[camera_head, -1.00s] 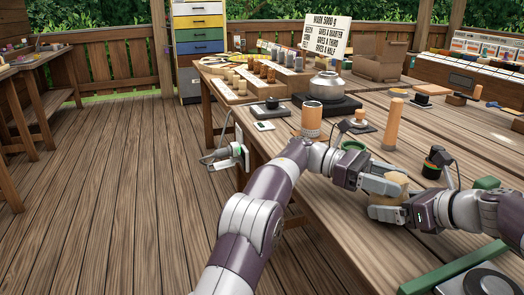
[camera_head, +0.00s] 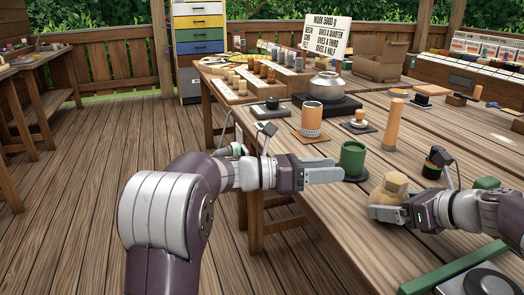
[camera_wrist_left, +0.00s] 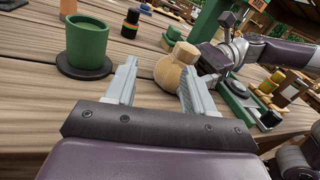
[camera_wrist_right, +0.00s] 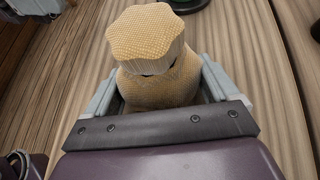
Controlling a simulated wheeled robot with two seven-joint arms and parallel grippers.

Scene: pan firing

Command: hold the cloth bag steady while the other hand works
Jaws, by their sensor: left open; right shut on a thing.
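The tan woven cloth bag (camera_head: 390,188) stands on the wooden table, its gathered top above a dark tie. My right gripper (camera_head: 378,212) is shut on the bag's lower body; the right wrist view shows the bag (camera_wrist_right: 155,60) between the two fingers (camera_wrist_right: 158,92). My left gripper (camera_head: 340,170) is open and empty, to the left of the bag and apart from it. In the left wrist view, its spread fingers (camera_wrist_left: 158,85) show with the bag (camera_wrist_left: 176,70) beyond them.
A green cup (camera_head: 352,158) on a dark round base stands just behind my left gripper. A wooden cylinder (camera_head: 393,125), an orange-brown cup (camera_head: 312,118) and a silver pot (camera_head: 326,84) stand farther back. A green-framed device (camera_head: 455,268) lies at the front right.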

